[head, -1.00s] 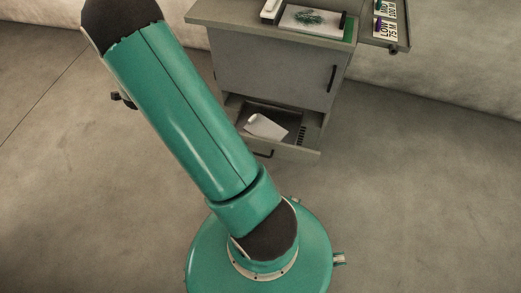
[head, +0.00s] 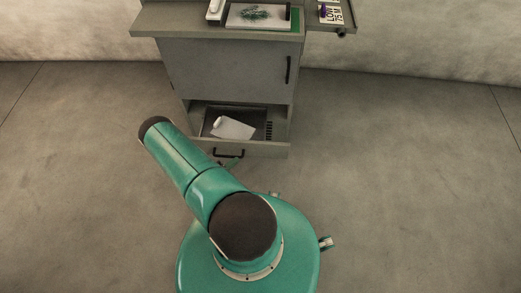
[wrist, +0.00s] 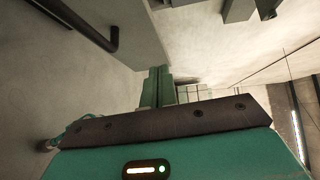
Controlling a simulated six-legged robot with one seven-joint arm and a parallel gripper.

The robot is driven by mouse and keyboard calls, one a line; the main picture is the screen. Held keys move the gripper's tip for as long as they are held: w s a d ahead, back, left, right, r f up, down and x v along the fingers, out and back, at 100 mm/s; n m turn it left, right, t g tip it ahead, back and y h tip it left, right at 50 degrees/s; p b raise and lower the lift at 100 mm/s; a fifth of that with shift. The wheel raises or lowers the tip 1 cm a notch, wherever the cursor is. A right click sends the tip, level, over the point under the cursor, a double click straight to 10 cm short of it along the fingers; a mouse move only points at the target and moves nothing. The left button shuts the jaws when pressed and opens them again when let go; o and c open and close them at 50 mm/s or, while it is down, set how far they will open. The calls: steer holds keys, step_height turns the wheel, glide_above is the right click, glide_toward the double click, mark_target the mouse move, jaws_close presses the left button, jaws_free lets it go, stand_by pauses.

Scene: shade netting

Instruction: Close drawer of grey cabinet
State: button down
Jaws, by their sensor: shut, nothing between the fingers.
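The grey cabinet (head: 230,68) stands ahead of me in the head view. Its low drawer (head: 283,150) is pulled out, with a dark bar handle (head: 229,154) on its front. A white sheet (head: 236,130) and a small white item (head: 217,122) lie inside the drawer. My gripper shows only as a small green part (head: 232,162) by the handle, partly hidden by my arm. In the wrist view my green fingers (wrist: 157,88) are together and empty, beside a grey panel with a dark handle (wrist: 88,26). I cannot tell whether they touch the panel.
The cabinet's upper door has a dark vertical handle (head: 288,70). A side shelf (head: 345,28) juts out right. The concrete floor is clear on both sides.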

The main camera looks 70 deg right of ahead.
steer(key=g, duration=0.2)
glide_toward(268, 145)
steer(key=shift+m, duration=0.4)
steer(key=shift+x, duration=2.85)
steer(key=shift+r, duration=0.2)
